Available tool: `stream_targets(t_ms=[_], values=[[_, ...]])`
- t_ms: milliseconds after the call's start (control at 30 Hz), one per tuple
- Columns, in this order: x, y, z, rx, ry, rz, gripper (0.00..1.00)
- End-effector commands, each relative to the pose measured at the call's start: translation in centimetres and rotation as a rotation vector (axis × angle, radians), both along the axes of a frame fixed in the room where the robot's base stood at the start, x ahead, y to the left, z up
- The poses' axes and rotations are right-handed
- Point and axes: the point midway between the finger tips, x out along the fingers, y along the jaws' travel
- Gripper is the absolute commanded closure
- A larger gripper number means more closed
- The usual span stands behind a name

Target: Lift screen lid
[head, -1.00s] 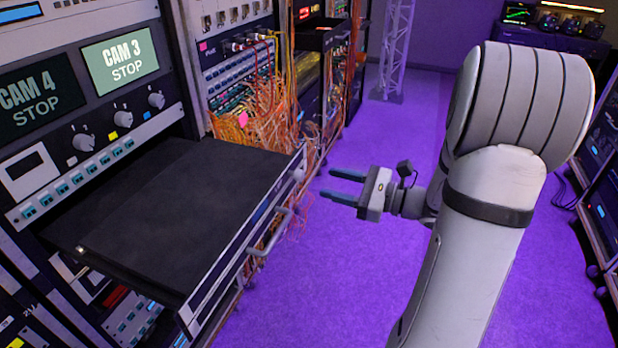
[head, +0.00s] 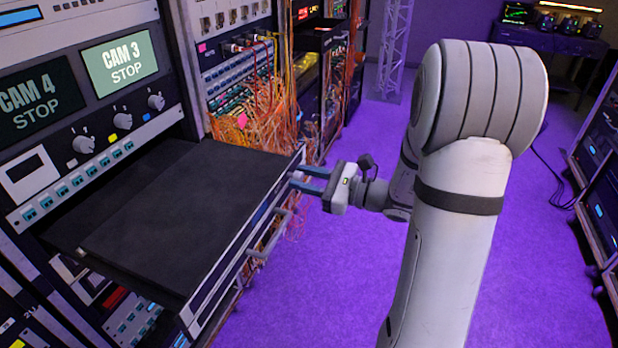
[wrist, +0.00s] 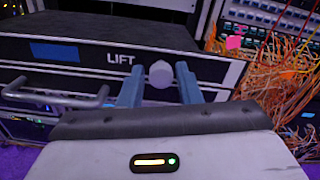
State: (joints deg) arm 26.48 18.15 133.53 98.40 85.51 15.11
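The screen lid (head: 185,215) is a flat black panel lying closed on a drawer pulled out from the rack. Its front edge carries the word LIFT and a pale round knob, both plain in the wrist view; the knob (wrist: 161,74) sits between my fingertips. My gripper (head: 308,182) is at the far right end of the drawer front, with its two blue fingers open on either side of the knob. It also shows in the wrist view (wrist: 159,88). I see gaps beside the knob; contact is not visible.
A metal handle (wrist: 55,97) is on the drawer front, left of my gripper. Tangled orange cables (head: 250,125) hang from the rack just beyond the drawer. A lattice truss (head: 394,50) stands behind. The purple floor (head: 340,270) right of the drawer is clear.

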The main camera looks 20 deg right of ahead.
Motion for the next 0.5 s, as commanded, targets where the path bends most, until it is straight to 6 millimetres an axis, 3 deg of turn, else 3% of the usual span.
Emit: stream_targets(t_ms=[367, 500], values=[[-0.04, -0.02, -0.03, 0.0, 0.001, 0.0, 1.0], [-0.06, -0.02, -0.04, 0.0, 0.002, 0.001, 1.0]])
